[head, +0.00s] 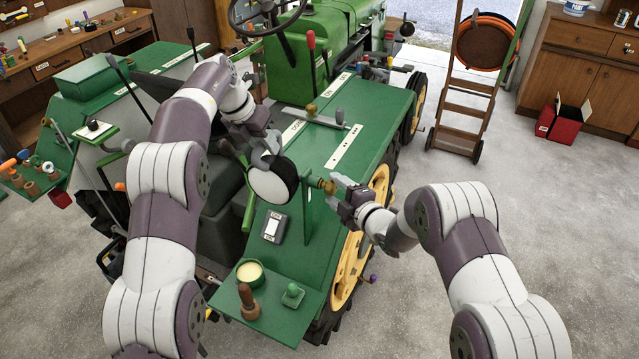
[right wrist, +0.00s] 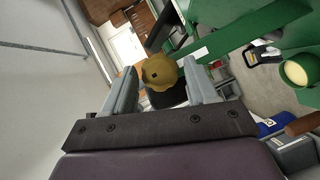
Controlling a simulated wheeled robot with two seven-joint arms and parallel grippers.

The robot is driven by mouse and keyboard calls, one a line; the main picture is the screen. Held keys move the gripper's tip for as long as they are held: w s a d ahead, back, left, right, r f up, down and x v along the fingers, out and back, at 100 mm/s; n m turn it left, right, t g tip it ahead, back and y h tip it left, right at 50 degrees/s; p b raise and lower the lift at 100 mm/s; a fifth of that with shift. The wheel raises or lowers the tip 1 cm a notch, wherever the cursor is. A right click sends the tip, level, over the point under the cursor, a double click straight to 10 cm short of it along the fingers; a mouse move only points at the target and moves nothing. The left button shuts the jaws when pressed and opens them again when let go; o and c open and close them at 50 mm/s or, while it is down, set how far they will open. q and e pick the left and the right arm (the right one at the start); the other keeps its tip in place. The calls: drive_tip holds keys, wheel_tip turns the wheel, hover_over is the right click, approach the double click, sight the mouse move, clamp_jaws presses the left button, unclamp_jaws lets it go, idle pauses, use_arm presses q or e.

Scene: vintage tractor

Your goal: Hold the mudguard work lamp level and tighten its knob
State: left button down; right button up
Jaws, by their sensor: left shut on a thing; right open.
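The round work lamp (head: 268,183), with a pale face and black rim, sits at the tractor's green mudguard (head: 365,120). My left gripper (head: 262,157) is shut on the lamp at its upper edge; its fingertips are partly hidden. The brass knob (head: 328,187) sticks out to the right of the lamp. My right gripper (head: 340,192) is open just right of the knob. In the right wrist view the lobed knob (right wrist: 160,72) shows between the two open fingers (right wrist: 160,88), with a gap on each side. I cannot tell whether the lamp is exactly level.
Below the lamp, a green shelf (head: 262,318) carries a round tin (head: 250,272), a wooden-handled tool (head: 248,302) and a small green piece (head: 292,295). A switch box (head: 272,227) is on the mudguard. The yellow wheel (head: 345,272) is below my right gripper.

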drive_tip(key=n+t, duration=0.1)
drive_tip(key=n, duration=0.1)
drive_tip(key=shift+f+n+t+y, duration=0.15)
drive_tip(key=shift+n+t+y, duration=0.15)
drive_tip(key=shift+n+y, duration=0.1)
drive_tip(key=c, duration=0.8)
drive_tip(key=shift+o, duration=0.2)
drive_tip(key=shift+r+m+g+h, duration=0.3)
drive_tip(key=shift+m+g, duration=0.4)
drive_tip(key=shift+m, duration=0.5)
drive_tip(key=shift+w+m+g, duration=0.1)
drive_tip(key=shift+m+g, duration=0.6)
drive_tip(key=shift+m, duration=0.1)
drive_tip(key=m+g, duration=0.3)
drive_tip(key=shift+w+d+r, duration=0.1)
drive_tip(key=shift+w+r, duration=0.05)
drive_tip(key=shift+w+m+g, duration=0.1)
drive_tip(key=shift+m+g, duration=0.8)
drive_tip(key=shift+m, duration=0.2)
drive_tip(key=o, duration=0.8)
